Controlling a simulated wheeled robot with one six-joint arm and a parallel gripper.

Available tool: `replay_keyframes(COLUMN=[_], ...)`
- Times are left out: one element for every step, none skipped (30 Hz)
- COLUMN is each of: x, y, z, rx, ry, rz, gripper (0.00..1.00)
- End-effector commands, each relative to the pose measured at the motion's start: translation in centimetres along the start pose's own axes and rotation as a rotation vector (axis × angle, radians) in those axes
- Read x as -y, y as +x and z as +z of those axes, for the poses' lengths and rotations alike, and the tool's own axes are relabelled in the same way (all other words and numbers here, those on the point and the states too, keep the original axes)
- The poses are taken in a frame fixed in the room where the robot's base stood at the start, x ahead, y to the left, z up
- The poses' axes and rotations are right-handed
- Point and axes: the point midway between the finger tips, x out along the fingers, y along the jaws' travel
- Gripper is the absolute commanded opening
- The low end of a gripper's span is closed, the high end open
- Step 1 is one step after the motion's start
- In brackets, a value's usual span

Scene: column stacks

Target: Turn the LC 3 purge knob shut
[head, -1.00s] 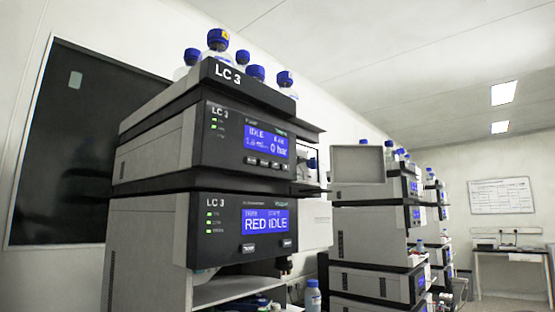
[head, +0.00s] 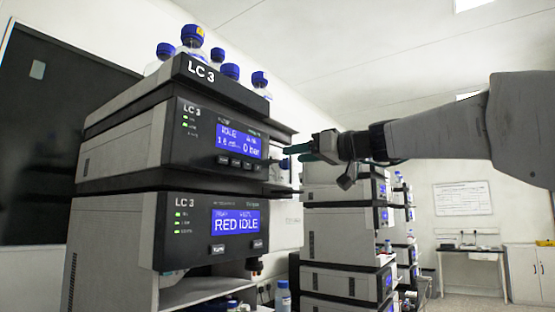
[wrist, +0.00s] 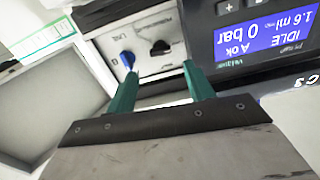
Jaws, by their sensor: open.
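The LC 3 pump module (head: 205,155) is the upper unit of the near stack, its blue screen reading IDLE and 0 bar. In the wrist view, its light side panel bears a blue knob (wrist: 127,59) and a black knob (wrist: 160,47); their small labels are too blurred to tell which is the purge knob. My gripper (head: 293,152) reaches in from the right beside this panel. In the wrist view, my gripper (wrist: 160,74) is open and empty, its green fingers apart. The black knob shows beyond the gap, the blue one near the left fingertip. Contact is not visible.
Bottles with blue caps (head: 192,36) stand on top of the stack. The lower LC 3 module (head: 215,232) reads RED IDLE. Other stacks (head: 345,250) stand behind my arm. A grey flat panel (wrist: 40,105) stands to the left in the wrist view.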

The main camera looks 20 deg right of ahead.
Motion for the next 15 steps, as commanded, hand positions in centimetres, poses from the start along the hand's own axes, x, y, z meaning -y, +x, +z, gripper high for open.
replay_keyframes(x=[0.2, 0.1, 0.1, 0.2, 0.2, 0.2, 0.2, 0.2, 0.2, 0.2, 0.2, 0.2, 0.2, 0.2, 0.2], y=[1.0, 1.5, 2.2, 2.7, 3.2, 3.8, 4.2, 4.5, 4.9, 5.2, 5.4, 5.7, 5.8, 5.9, 5.9], z=[0.1, 0.1, 0.1, 0.1, 0.1, 0.1, 0.1, 0.1, 0.1, 0.1, 0.1, 0.1, 0.1, 0.1, 0.1], rx=[0.002, 0.002, 0.003, 0.003, 0.003, 0.003, 0.003, 0.003, 0.003, 0.003, 0.003, 0.003, 0.003, 0.003, 0.003], ry=[0.001, 0.001, 0.002, 0.002, 0.002, 0.002, 0.002, 0.002, 0.002, 0.001, 0.001, 0.001, 0.001, 0.001, 0.001], rz=[-0.006, -0.005, -0.006, -0.006, -0.005, -0.006, -0.005, -0.004, -0.004, -0.005, -0.005, -0.004, -0.003, -0.003, -0.002], gripper=[0.53, 0.53, 0.53, 0.53, 0.53, 0.53, 0.53, 0.53, 0.53, 0.53, 0.53, 0.53, 0.53, 0.53, 0.53])
